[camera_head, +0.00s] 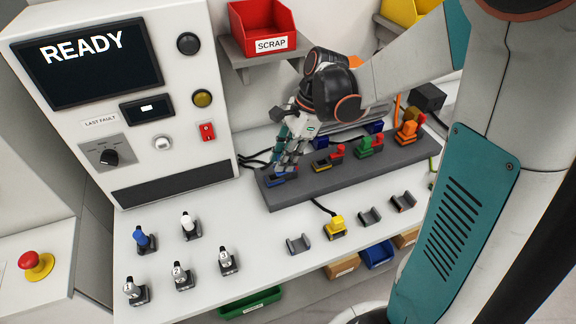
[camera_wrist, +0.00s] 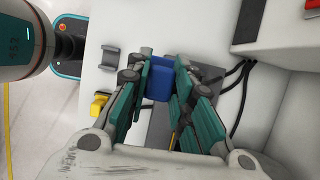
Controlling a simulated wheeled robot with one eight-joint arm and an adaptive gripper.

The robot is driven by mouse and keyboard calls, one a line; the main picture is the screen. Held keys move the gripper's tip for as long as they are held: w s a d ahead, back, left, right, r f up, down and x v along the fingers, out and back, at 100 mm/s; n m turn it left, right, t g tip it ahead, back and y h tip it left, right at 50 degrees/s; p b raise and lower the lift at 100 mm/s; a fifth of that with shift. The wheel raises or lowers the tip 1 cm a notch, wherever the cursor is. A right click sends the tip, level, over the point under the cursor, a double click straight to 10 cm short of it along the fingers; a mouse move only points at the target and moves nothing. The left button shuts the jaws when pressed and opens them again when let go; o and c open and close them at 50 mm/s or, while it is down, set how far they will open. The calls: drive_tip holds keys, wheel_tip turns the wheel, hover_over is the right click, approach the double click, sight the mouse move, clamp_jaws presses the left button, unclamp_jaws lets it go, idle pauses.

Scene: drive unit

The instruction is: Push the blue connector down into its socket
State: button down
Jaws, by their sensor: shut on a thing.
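The blue connector (camera_wrist: 159,78) shows as a blue block between my gripper's teal fingers in the wrist view. My gripper (camera_head: 287,163) is shut on it and points down at the left end of the grey socket strip (camera_head: 330,185). The blue socket (camera_head: 277,181) is at that end, directly below my fingertips in the head view. The fingers hide most of the connector there. I cannot tell how deep the connector sits in the socket.
Yellow, green (camera_head: 366,148) and orange (camera_head: 408,130) sockets with red parts line the strip to the right. A loose yellow connector (camera_head: 336,228) and grey holders (camera_head: 299,244) stand in front. A panel reading READY (camera_head: 100,62) stands left. A red SCRAP bin (camera_head: 262,30) is behind.

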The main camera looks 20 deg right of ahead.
drive_tip(key=w+b, duration=0.1)
drive_tip(key=w, duration=0.9)
drive_tip(key=shift+d, duration=0.15)
drive_tip(key=shift+f, duration=0.15)
wheel_tip(320, 180, down, 9)
drive_tip(key=w+b, duration=0.1)
drive_tip(key=b, duration=0.5)
drive_tip(key=shift+d+b, duration=0.15)
drive_tip(key=shift+b, duration=0.2)
idle(0.6)
drive_tip(key=shift+f+b, duration=1)
drive_tip(key=shift+f, duration=0.3)
drive_tip(key=shift+f+b, duration=0.25)
drive_tip(key=shift+b, duration=0.1)
idle(0.8)
drive_tip(key=shift+f+b, duration=1)
drive_tip(key=shift+f, duration=0.4)
